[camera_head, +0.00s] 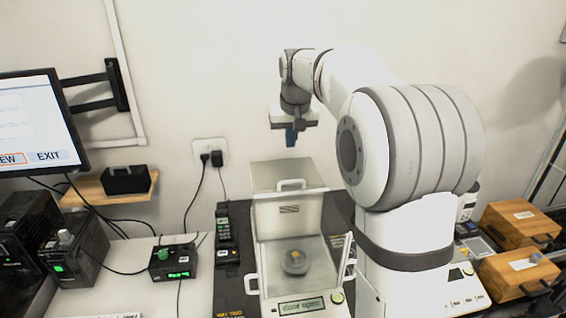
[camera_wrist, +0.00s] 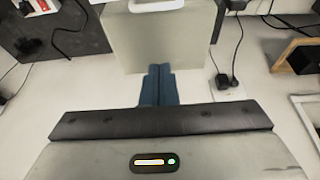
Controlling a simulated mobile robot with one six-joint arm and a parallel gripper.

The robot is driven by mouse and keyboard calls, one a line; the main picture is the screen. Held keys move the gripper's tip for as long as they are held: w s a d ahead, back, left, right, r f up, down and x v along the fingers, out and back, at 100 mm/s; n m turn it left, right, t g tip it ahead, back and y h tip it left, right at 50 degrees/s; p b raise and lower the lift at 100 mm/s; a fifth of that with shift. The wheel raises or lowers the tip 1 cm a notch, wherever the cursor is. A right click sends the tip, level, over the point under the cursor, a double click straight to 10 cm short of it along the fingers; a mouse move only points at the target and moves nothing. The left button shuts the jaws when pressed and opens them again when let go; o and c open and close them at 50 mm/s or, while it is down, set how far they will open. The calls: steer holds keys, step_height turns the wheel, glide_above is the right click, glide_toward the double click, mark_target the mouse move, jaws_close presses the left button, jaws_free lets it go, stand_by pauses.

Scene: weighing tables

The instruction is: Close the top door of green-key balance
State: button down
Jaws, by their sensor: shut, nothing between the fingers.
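The green-key balance (camera_head: 342,312) stands in front of me, with a lit display and a green round key (camera_head: 337,297) at its front right. Its top door (camera_head: 280,172), a pale panel with a white handle (camera_head: 291,184), lies slid back over the rear housing, leaving the chamber top open. The door (camera_wrist: 165,38) and its handle (camera_wrist: 155,5) also show in the wrist view. My gripper (camera_head: 291,138) hangs above and behind the door, pointing down. Its blue fingers (camera_wrist: 158,70) are together and empty, appearing near the door's rear edge; contact cannot be told.
A small weight-like object (camera_head: 295,262) sits on the pan inside the chamber. A handset (camera_head: 226,228) stands left of the balance. A second balance (camera_head: 460,290) and wooden boxes (camera_head: 520,224) are at right, partly behind my arm. The wall socket (camera_head: 210,152) is behind.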

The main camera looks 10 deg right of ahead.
steer(key=p, duration=0.2)
glide_above(291, 189)
steer(key=w, duration=0.4)
step_height(291, 189, down, 9)
steer(key=shift+d+r, duration=0.1)
steer(key=shift+r, duration=0.1)
steer(key=shift+s+f, duration=0.2)
steer(key=shift+f, duration=0.15)
steer(key=s, duration=0.3)
steer(key=shift+s+f+p, duration=0.1)
steer(key=shift+f+p, duration=0.05)
steer(key=shift+p, duration=0.25)
steer(key=shift+s+f, duration=0.15)
steer(key=shift+f, duration=0.1)
